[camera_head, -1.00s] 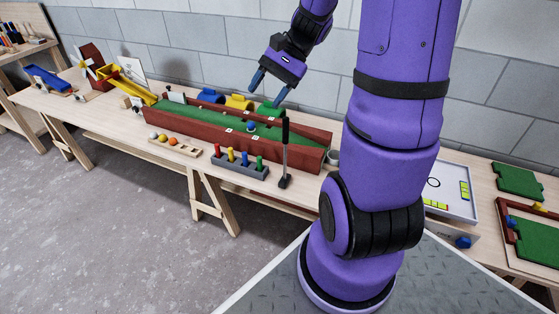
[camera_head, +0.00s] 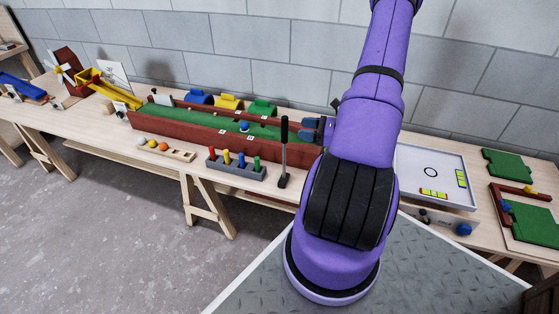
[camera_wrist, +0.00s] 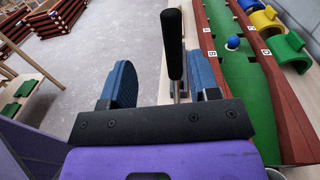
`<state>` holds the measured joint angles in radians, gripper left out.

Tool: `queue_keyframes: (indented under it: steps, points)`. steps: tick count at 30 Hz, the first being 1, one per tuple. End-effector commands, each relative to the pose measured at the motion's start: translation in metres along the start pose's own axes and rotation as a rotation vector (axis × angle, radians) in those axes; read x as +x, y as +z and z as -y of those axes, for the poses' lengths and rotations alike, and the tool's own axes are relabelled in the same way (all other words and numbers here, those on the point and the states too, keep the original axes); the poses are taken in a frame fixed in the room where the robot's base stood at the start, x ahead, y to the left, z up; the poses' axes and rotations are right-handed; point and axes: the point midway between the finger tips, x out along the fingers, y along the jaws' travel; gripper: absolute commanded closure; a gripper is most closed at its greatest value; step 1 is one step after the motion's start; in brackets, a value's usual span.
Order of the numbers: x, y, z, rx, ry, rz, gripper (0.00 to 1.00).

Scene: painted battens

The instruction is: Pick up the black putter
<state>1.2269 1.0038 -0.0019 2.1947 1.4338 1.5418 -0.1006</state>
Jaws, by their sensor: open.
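The black putter (camera_head: 284,134) stands upright on the bench, with a thick black grip on top, a thin grey shaft and a dark head at its foot. My gripper (camera_head: 309,129) is open and empty, at about the height of the putter's grip and just to its right in the head view. A small gap shows between the fingertips and the putter there. In the wrist view the putter's grip (camera_wrist: 173,45) shows between the two blue fingers of my gripper (camera_wrist: 160,82), closer to the right finger. The lower shaft is hidden there by my gripper.
A long green putting lane (camera_head: 210,122) with red-brown walls lies behind the putter and holds a blue ball (camera_head: 244,126). A grey rack (camera_head: 235,170) of coloured pegs and a wooden ball tray (camera_head: 180,154) stand to the left. A white tray (camera_head: 410,170) lies right of my arm.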

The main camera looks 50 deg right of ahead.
Motion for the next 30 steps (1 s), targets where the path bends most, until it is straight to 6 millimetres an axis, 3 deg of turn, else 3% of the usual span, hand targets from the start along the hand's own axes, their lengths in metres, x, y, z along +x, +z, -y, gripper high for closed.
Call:
queue_keyframes:
  steps: [3, 7, 15, 23, 30]
  points:
    - [-0.012, -0.016, 0.003, 0.035, -0.066, 0.016, 0.44]
    - [-0.009, -0.022, 0.005, 0.045, -0.09, 0.022, 0.44]
    - [0.029, -0.021, 0.008, 0.045, -0.088, 0.021, 0.44]
    - [0.046, -0.019, 0.01, 0.044, -0.088, 0.022, 0.44]
    - [0.079, -0.014, 0.015, 0.044, -0.087, 0.021, 0.44]
